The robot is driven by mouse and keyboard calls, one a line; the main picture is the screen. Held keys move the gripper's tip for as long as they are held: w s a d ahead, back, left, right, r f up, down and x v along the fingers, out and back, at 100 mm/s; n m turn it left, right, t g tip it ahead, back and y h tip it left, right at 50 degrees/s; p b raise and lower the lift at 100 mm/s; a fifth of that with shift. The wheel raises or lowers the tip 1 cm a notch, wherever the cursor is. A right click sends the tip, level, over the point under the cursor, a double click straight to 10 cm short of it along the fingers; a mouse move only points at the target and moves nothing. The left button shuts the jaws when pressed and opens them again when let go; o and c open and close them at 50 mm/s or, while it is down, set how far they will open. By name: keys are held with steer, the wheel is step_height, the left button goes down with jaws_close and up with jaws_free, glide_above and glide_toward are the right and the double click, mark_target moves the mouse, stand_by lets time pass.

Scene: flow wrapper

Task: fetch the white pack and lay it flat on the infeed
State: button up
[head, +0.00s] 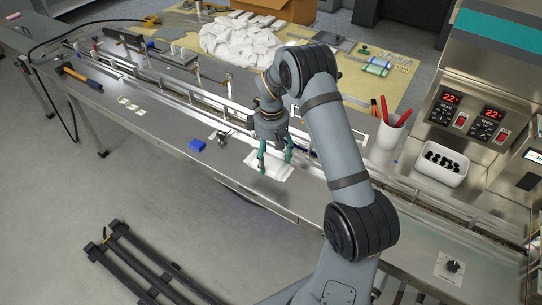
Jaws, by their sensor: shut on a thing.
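The white pack (266,179) is in the middle of the head view, at the front side of the long metal bench. My gripper (275,166) points down over it with its green fingers shut on the pack. The fingers hide part of the pack. It looks roughly level, but I cannot tell whether it touches the bench top or hangs just above it. The infeed (196,101) is a long railed channel running along the bench behind the pack. My arm hides part of the channel to the right of the gripper.
A blue block (197,145) and a small dark metal part (222,136) lie left of my gripper. A hammer (82,77) lies far left. A white holder with red-handled tools (386,132) and a white bin of black pieces (441,165) stand right of my arm.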

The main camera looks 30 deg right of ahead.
steer(key=shift+f+b, duration=2.05)
steer(key=shift+f, duration=0.85)
steer(key=shift+f, duration=0.2)
steer(key=o, duration=1.2)
steer(key=shift+o, duration=0.2)
steer(key=shift+r, duration=0.1)
step_height(320, 180, up, 12)
